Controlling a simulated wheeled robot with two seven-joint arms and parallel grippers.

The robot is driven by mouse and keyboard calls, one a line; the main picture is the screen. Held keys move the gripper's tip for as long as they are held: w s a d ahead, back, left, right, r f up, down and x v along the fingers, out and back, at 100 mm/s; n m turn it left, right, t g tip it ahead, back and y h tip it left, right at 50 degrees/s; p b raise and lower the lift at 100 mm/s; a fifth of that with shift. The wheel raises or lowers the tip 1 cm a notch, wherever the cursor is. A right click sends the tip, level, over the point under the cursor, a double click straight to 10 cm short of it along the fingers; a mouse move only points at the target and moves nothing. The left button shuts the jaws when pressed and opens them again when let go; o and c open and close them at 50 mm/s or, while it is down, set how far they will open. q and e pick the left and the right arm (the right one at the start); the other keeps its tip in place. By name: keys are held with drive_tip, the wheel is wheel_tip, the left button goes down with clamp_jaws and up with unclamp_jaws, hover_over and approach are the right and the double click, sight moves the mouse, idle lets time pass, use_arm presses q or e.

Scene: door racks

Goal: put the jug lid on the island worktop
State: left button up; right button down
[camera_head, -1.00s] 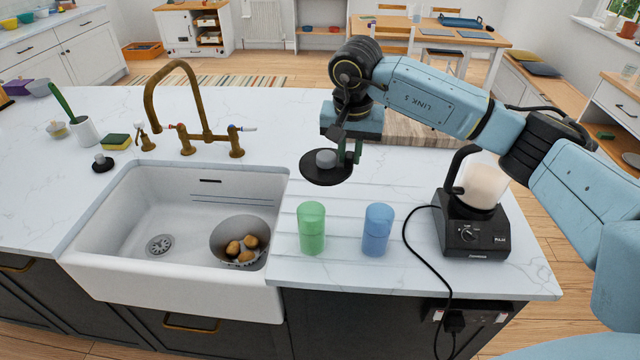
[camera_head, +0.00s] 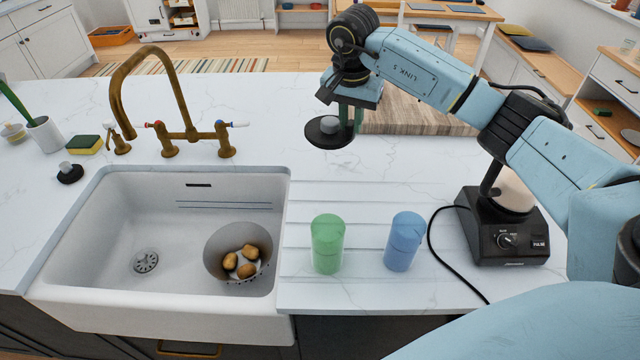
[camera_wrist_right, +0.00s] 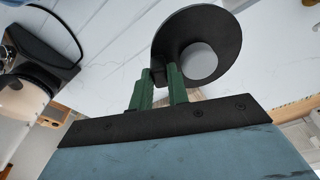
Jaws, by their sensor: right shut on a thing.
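The jug lid (camera_head: 328,133) is a round black disc with a grey knob. My right gripper (camera_head: 350,122) is shut on the lid's edge with its green fingers and holds it over the worktop, behind the drainer grooves. In the right wrist view the lid (camera_wrist_right: 221,42) sticks out beyond the fingertips of the gripper (camera_wrist_right: 160,78), knob showing. The gap between lid and worktop is hard to judge. The island worktop (camera_head: 255,110) is white marble, with bare room around the lid and behind the sink. My left gripper is not in view.
A green cup (camera_head: 328,243) and a blue cup (camera_head: 404,241) stand on the drainer. The blender base with its jug (camera_head: 505,235) stands at right, its cable beside it. A brass tap (camera_head: 172,110) and a sink (camera_head: 120,225) with a colander (camera_head: 225,268) lie left. A wooden board (camera_head: 415,118) lies behind the gripper.

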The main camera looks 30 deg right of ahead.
sight(348, 137)
drive_tip(key=f+b, duration=0.4)
drive_tip(key=f, duration=0.1)
drive_tip(key=shift+w, duration=0.25)
drive_tip(key=shift+f+b, duration=0.55)
drive_tip(key=shift+b, duration=0.3)
wheel_tip(348, 137, down, 6)
drive_tip(key=shift+f, duration=0.2)
wheel_tip(348, 137, down, 4)
drive_tip(key=shift+r, duration=0.15)
drive_tip(key=shift+f, duration=0.2)
drive_tip(key=c, duration=1.4)
unclamp_jaws()
drive_tip(key=shift+o, duration=0.2)
